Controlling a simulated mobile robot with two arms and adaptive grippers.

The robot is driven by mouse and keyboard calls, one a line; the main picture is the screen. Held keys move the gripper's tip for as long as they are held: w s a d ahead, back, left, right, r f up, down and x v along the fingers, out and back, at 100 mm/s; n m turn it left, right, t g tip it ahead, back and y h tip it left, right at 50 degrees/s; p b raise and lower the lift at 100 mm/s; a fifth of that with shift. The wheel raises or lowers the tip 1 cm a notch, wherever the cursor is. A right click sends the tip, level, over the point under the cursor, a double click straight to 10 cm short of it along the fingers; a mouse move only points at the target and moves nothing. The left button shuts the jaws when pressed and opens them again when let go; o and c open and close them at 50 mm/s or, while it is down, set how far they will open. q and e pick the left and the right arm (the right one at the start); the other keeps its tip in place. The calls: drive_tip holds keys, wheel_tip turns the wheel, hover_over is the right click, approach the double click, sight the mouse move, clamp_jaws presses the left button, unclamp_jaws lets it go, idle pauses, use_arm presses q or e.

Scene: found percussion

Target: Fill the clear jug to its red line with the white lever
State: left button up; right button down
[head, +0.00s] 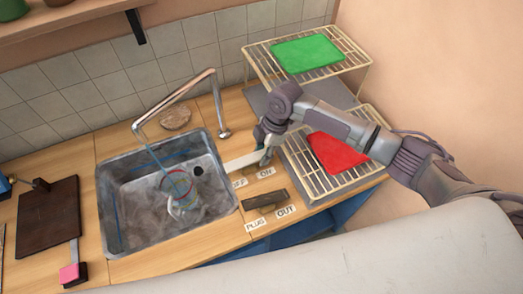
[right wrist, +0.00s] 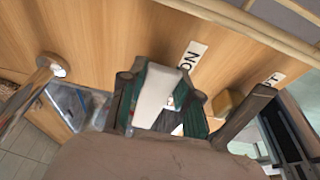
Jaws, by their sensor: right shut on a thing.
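The clear jug (head: 183,203) stands in the metal sink (head: 128,240), with a red ring (head: 177,180) near its top. A thin blue stream of water (head: 154,156) runs from the bent tap (head: 176,95) down to the jug. The water level in the jug is too small to tell. My right gripper (head: 268,146) is shut on the white lever (head: 243,161), just above the ON label (head: 266,172). The right wrist view shows the white lever (right wrist: 154,92) between the fingers (right wrist: 160,102). My left gripper is not in view.
A dark lever (head: 265,199) lies by the PLUG and OUT labels (head: 285,211). A dark board (head: 48,215) lies left of the sink.

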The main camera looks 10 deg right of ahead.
drive_tip(key=c, duration=0.8)
unclamp_jaws()
drive_tip(key=v, duration=1.2)
